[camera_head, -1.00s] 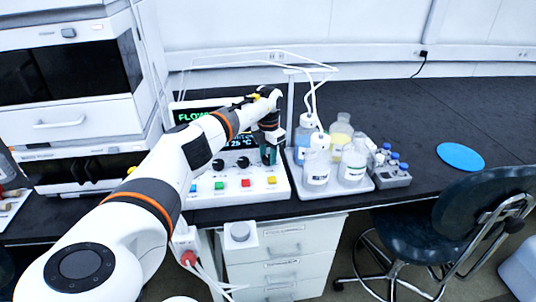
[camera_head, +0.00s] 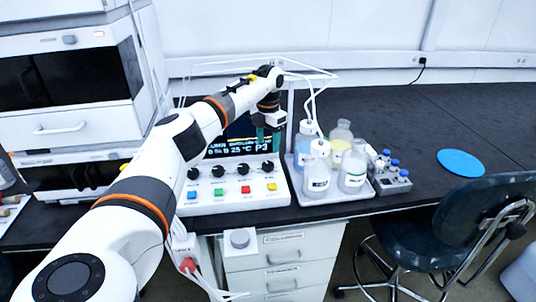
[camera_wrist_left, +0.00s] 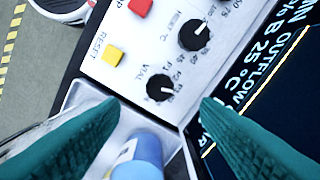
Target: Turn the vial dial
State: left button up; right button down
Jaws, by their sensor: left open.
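The vial dial (camera_head: 267,166) is the rightmost black knob on the white control panel. My left gripper (camera_head: 263,137) is above and behind the dial, in front of the dark display (camera_head: 240,141). Its green fingers (camera_wrist_left: 160,104) are spread wide and empty in the left wrist view, with the dial visible between and beyond the tips. No contact with the dial shows. My right gripper is out of view.
Other black knobs (camera_head: 218,171) and coloured buttons, including a yellow one (camera_head: 271,187), share the panel. A tray (camera_head: 319,199) of bottles stands close on the right, under white tubing. A blue-capped vial rack (camera_head: 392,183) is beyond it. Bench space around the blue disc (camera_head: 461,163) is clear.

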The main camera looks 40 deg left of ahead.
pick_arm(q)
notch_tip(320, 180, up, 4)
jog(key=shift+r, duration=0.1)
dwell(0.7)
